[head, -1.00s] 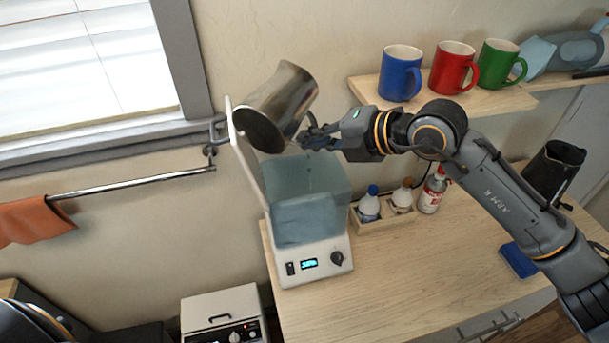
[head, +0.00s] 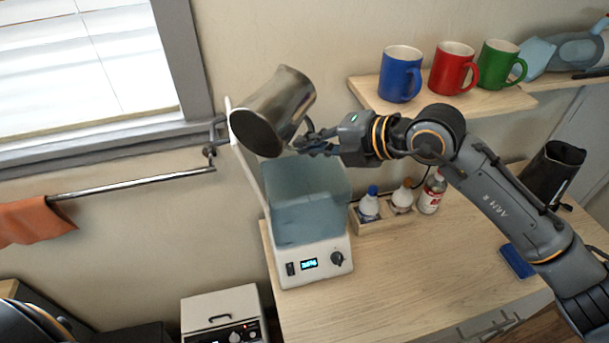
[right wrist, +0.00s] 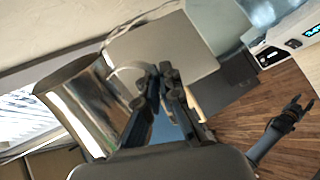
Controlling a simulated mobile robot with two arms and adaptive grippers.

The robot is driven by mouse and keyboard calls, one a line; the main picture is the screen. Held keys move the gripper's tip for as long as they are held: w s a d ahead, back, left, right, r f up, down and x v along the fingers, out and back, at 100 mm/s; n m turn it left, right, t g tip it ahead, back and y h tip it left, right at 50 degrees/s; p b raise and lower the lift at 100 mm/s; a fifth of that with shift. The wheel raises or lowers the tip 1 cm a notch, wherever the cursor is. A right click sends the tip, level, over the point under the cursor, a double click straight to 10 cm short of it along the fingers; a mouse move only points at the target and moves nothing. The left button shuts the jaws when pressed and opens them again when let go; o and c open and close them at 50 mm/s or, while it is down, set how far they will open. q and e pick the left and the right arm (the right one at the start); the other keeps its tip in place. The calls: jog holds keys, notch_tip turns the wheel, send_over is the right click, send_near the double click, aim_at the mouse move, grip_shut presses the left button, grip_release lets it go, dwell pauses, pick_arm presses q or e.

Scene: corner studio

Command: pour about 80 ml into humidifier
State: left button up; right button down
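The humidifier (head: 322,256) is a white base with a lit display and a blue translucent tank (head: 310,205). Its white lid (head: 248,160) stands open at the left. My right gripper (head: 312,141) is shut on the handle of a steel pitcher (head: 277,104). The pitcher is tipped well over, its dark mouth facing down and left above the tank's back left side, near the lid. No stream of water is visible. The pitcher also shows in the right wrist view (right wrist: 85,105). My left gripper (right wrist: 298,108) appears open and empty there, away from the humidifier.
Blue (head: 400,75), red (head: 449,68) and green (head: 497,66) mugs stand on a shelf close to my right wrist. Small bottles in a wooden holder (head: 385,222) sit right of the humidifier. A black jug (head: 553,172) stands at the right. The counter front is clear.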

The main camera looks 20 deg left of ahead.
aim_at(311, 125)
jog(key=shift+s+f+m, duration=0.1)
jog(key=shift+m, duration=0.2)
dwell(0.9)
notch_tip(311, 125, up, 4)
jog(key=shift+f+n+t+p, duration=0.2)
jog(key=shift+n+t+p, duration=0.45)
jog(key=shift+n, duration=0.35)
jog(key=b, duration=0.3)
jog(key=shift+f+n+t, duration=0.15)
jog(key=shift+n+t, duration=0.15)
jog(key=shift+t, duration=0.05)
jog(key=shift+w+r+b, duration=0.2)
jog(key=shift+r+b, duration=0.05)
jog(key=shift+b, duration=0.15)
jog(key=shift+w+r, duration=0.1)
jog(key=shift+r, duration=0.05)
jog(key=shift+w+r+n+t+b, duration=0.1)
jog(key=shift+w+n+t+b, duration=0.25)
jog(key=shift+b, duration=0.25)
jog(key=shift+s+r, duration=0.1)
jog(key=shift+r, duration=0.15)
